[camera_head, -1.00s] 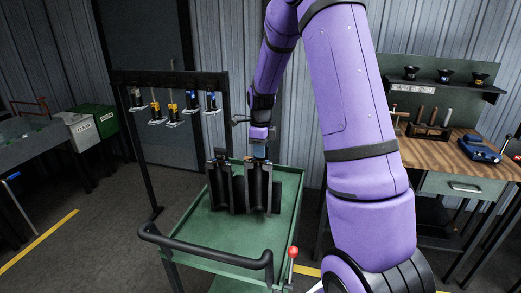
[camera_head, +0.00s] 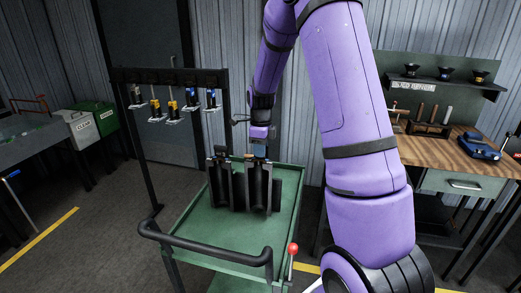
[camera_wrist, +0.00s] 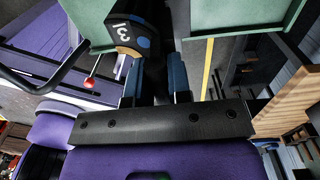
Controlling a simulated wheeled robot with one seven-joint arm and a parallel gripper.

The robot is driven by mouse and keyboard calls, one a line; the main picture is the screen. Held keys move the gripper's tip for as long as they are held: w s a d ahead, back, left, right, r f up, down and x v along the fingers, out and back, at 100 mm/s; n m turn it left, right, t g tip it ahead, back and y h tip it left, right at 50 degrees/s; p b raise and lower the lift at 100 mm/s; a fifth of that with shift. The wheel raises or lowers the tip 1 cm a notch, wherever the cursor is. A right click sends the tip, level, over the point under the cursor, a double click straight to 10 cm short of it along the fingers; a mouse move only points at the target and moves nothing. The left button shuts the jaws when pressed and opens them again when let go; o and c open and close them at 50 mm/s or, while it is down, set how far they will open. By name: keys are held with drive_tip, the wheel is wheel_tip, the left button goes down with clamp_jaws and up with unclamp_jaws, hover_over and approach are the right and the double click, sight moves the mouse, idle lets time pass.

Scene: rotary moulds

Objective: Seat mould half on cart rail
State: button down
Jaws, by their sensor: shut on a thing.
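Two tall dark mould halves stand upright side by side on the green cart (camera_head: 190,225): the left half (camera_head: 221,185) and the right half (camera_head: 258,188). My gripper (camera_head: 258,151) is above the right half and shut on its upper end. In the wrist view my gripper (camera_wrist: 156,80) has its blue fingers on either side of a dark part of the held half. A dark block (camera_wrist: 132,35) with a tan edge, a white number and a blue dot shows just beyond the fingers. The base of the held half and its contact with the rail are too small to make out.
The cart has a black push handle (camera_head: 205,247) and a red-knobbed lever (camera_head: 292,250) at its near side. A black rack (camera_head: 170,78) with hanging tools stands behind left. A wooden workbench (camera_head: 468,150) is at the right. Bins (camera_head: 95,120) stand far left.

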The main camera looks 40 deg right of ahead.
drive_tip(key=shift+f, duration=0.6)
idle(1.1)
drive_tip(key=c, duration=1.1)
unclamp_jaws()
drive_tip(key=shift+c, duration=0.2)
drive_tip(key=shift+o, duration=0.8)
drive_tip(key=shift+s+f, duration=0.1)
drive_tip(key=shift+f, duration=0.05)
drive_tip(key=r, duration=1.1)
drive_tip(key=shift+w+d, duration=0.15)
drive_tip(key=shift+w, duration=0.05)
drive_tip(key=shift+r, duration=0.4)
wheel_tip(320, 180, up, 6)
